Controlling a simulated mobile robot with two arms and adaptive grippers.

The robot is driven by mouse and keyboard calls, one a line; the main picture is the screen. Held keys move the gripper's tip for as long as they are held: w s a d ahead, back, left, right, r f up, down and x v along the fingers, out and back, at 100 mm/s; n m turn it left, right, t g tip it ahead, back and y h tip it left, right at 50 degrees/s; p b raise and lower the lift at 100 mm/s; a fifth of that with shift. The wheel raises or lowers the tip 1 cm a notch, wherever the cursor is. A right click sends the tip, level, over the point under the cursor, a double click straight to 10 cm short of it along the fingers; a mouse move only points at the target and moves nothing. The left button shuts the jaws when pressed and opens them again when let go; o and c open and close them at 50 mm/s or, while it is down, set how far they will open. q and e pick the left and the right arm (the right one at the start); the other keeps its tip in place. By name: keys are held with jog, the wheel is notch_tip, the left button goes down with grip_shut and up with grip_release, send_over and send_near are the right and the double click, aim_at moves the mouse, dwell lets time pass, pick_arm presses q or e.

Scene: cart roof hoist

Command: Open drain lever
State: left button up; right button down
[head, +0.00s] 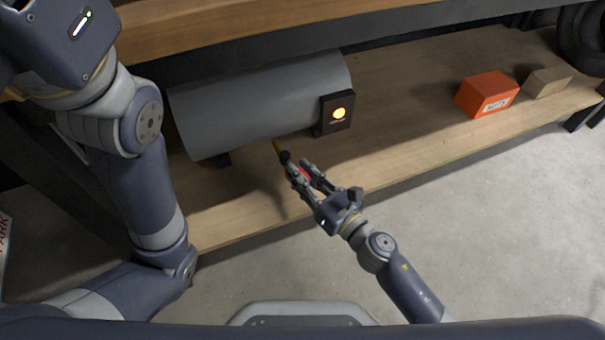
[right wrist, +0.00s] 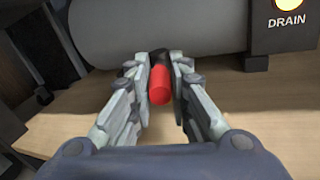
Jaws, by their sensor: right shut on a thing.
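A grey cylindrical tank (head: 262,98) lies on the wooden shelf in the head view. The drain lever has a red handle (right wrist: 159,86), which lies between the fingers of my right gripper (right wrist: 159,70) in the right wrist view. In the head view my right gripper (head: 302,168) is shut on this handle below the tank, and its fingers hide part of it. A dark box with a lit yellow lamp (head: 339,113) is at the tank's right end; its label reads DRAIN in the right wrist view. My left arm shows at the left, but its gripper is out of view.
An orange box (head: 486,94) labelled NUTS and a brown block (head: 548,82) stand on the shelf (head: 410,130) at the right. An upper wooden board (head: 230,25) runs above the tank. The grey floor (head: 500,220) in front of the shelf is clear.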

jog(key=shift+w+r, duration=0.1)
jog(key=shift+r, duration=0.05)
jog(key=c, duration=1.4)
grip_release()
jog(key=shift+c, duration=0.2)
jog(key=shift+s+d+f, duration=0.2)
jog(key=shift+s+d, duration=0.05)
jog(key=shift+s, duration=0.1)
jog(key=v, duration=1.1)
jog(key=shift+s+r, duration=0.1)
jog(key=shift+r, duration=0.05)
